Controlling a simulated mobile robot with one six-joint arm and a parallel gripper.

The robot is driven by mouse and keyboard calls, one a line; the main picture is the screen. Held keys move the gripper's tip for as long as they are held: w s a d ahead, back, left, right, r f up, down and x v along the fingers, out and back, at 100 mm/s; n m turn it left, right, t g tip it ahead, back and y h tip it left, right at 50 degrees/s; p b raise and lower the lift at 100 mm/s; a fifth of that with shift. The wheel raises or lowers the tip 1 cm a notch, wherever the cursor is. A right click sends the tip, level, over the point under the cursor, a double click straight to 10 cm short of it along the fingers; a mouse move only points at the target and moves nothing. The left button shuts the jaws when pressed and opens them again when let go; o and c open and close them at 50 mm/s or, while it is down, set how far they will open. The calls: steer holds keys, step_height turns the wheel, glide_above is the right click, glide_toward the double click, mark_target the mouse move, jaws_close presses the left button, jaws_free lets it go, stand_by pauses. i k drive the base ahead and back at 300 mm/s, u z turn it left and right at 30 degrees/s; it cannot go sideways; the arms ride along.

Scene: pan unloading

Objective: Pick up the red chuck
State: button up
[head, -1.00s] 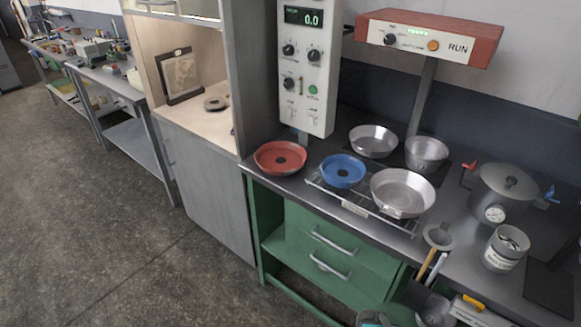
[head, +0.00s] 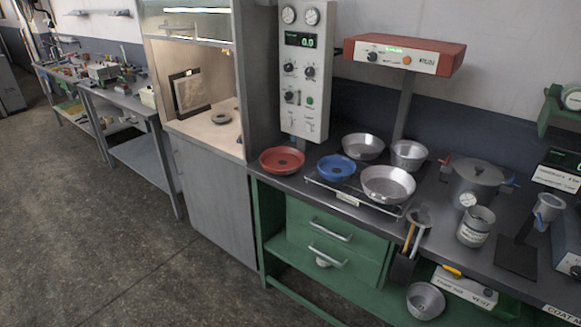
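The red chuck (head: 282,161) is a shallow round red dish with a dark centre. It sits on the grey bench top at the left corner, beside the wire rack. A similar blue round dish (head: 336,168) sits to its right on the wire rack (head: 352,196). My gripper does not show in the head view, and nothing touches the red chuck.
Several metal pans stand on the bench, including a wide pan (head: 388,184) on the rack. A control panel (head: 306,75) and a red-topped instrument (head: 403,55) stand behind. A lidded pot (head: 472,183) is at right. A fume cabinet (head: 210,200) adjoins at left. The floor (head: 110,255) in front is clear.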

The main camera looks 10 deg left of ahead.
mark_target(280, 161)
steer(key=z, duration=1.15)
steer(key=k, duration=0.15)
steer(key=u, duration=3.05)
steer(key=i, duration=1)
steer(key=u, duration=0.15)
steer(key=k, duration=0.4)
